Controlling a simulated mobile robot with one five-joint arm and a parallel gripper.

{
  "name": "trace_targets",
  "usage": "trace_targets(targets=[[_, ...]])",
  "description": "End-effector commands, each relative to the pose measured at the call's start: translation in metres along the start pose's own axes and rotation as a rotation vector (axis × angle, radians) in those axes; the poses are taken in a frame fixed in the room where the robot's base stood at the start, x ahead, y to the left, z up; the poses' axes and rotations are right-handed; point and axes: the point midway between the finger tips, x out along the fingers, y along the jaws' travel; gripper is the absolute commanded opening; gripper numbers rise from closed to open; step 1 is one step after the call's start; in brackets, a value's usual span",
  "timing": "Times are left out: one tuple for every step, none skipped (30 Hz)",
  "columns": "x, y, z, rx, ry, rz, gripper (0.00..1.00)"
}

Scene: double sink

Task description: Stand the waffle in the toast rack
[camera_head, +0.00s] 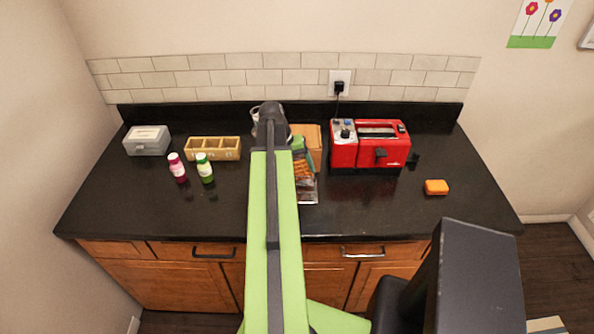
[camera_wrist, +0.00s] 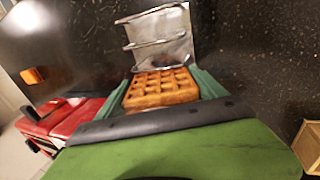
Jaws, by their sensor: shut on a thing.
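The waffle (camera_wrist: 160,90) is golden brown with a square grid. My gripper (camera_wrist: 163,78) is shut on it, with a green finger along each side edge. The toast rack (camera_wrist: 163,48) is a shiny metal tray with several wire bars, just beyond the waffle's far edge in the wrist view. In the head view the waffle (camera_head: 302,169) shows just right of my arm, with the rack (camera_head: 309,194) below it, partly hidden by my arm. I cannot tell whether the waffle touches the rack.
A red toaster (camera_head: 370,147) stands right of the rack, and an orange block (camera_head: 436,187) lies farther right. A wooden box (camera_head: 313,140) is behind the waffle. On the left are two bottles (camera_head: 204,170), a compartment tray (camera_head: 213,153) and a grey box (camera_head: 147,144). The front counter is clear.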

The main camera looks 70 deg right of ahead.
Motion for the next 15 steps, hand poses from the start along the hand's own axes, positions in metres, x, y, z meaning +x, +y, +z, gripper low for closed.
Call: trace_targets(targets=[[-0.0004,0.0003,0.0000,0.000,0.000,0.000,0.57],[-0.0005,0.0003,0.0000,0.000,0.000,0.000,0.57],[-0.0005,0.0003,0.0000,0.000,0.000,0.000,0.57],[-0.0005,0.0003,0.0000,0.000,0.000,0.000,0.57],[-0.0005,0.0004,0.0000,0.000,0.000,0.000,0.57],[-0.0004,0.0004,0.0000,0.000,0.000,0.000,0.57],[-0.0004,0.0004,0.0000,0.000,0.000,0.000,0.57],[-0.0004,0.0004,0.0000,0.000,0.000,0.000,0.57],[-0.0004,0.0004,0.0000,0.000,0.000,0.000,0.57],[-0.0004,0.0004,0.0000,0.000,0.000,0.000,0.83],[-0.0004,0.0005,0.0000,0.000,0.000,0.000,0.87],[-0.0004,0.0005,0.0000,0.000,0.000,0.000,0.93],[-0.0004,0.0005,0.0000,0.001,0.000,0.000,0.97],[-0.0004,0.0005,0.0000,0.001,0.000,0.000,1.00],[-0.0004,0.0005,0.0000,0.001,0.000,0.000,1.00]])
